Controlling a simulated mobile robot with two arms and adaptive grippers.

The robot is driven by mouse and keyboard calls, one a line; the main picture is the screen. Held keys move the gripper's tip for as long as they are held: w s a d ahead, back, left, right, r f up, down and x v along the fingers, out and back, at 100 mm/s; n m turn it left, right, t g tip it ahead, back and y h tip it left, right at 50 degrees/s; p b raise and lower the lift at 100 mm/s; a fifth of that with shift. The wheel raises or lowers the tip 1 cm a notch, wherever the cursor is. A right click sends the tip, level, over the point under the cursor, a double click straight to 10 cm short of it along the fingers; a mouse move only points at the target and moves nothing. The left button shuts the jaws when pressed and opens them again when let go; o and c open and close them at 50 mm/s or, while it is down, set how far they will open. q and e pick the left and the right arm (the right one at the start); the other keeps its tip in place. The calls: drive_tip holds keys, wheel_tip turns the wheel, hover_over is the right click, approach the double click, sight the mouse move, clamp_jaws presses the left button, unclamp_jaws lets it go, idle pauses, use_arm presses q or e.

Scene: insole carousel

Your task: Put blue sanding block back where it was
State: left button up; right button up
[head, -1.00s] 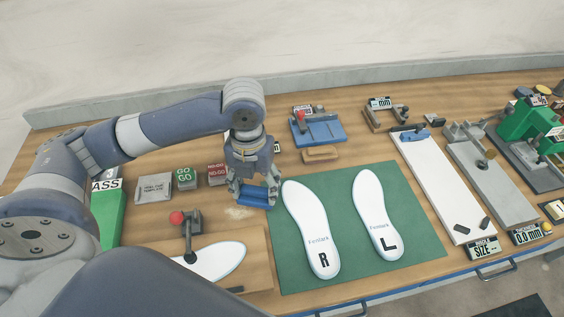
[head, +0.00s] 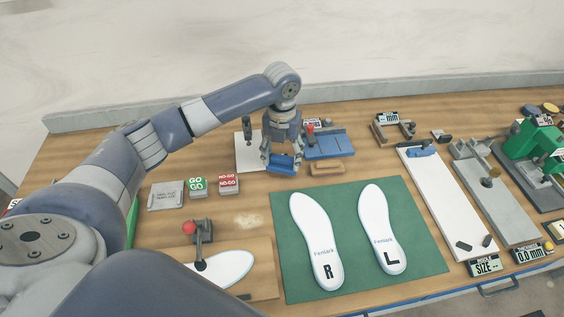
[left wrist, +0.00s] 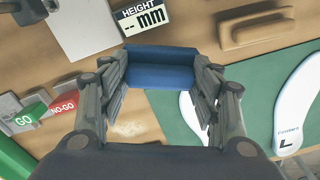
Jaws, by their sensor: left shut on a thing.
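The blue sanding block (head: 283,163) is held between the fingers of my left gripper (head: 283,160), over the wooden bench behind the green mat. In the left wrist view the blue block (left wrist: 160,72) spans the gap between the two fingertips (left wrist: 162,78). Whether it touches the bench is hard to tell. My right gripper is not in view.
The green mat (head: 425,215) bears two white insoles, R (head: 315,235) and L (head: 381,225). A blue fixture (head: 335,145) and a wooden block (head: 327,168) stand right of the gripper. GO (head: 197,187) and NO-GO (head: 229,184) blocks stand to its left. A white plate (head: 246,155) lies beside it.

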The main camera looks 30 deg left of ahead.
sight(282, 163)
use_arm(q)
wheel_tip(282, 163, down, 3)
drive_tip(key=shift+f+p, duration=0.2)
drive_tip(key=shift+p, duration=0.45)
drive_tip(key=shift+f, duration=0.1)
drive_tip(key=o, duration=1)
wheel_tip(282, 163, up, 11)
drive_tip(key=b, duration=0.2)
drive_tip(key=shift+b, duration=0.4)
drive_tip(key=shift+s+r, duration=0.1)
drive_tip(key=shift+r, duration=0.5)
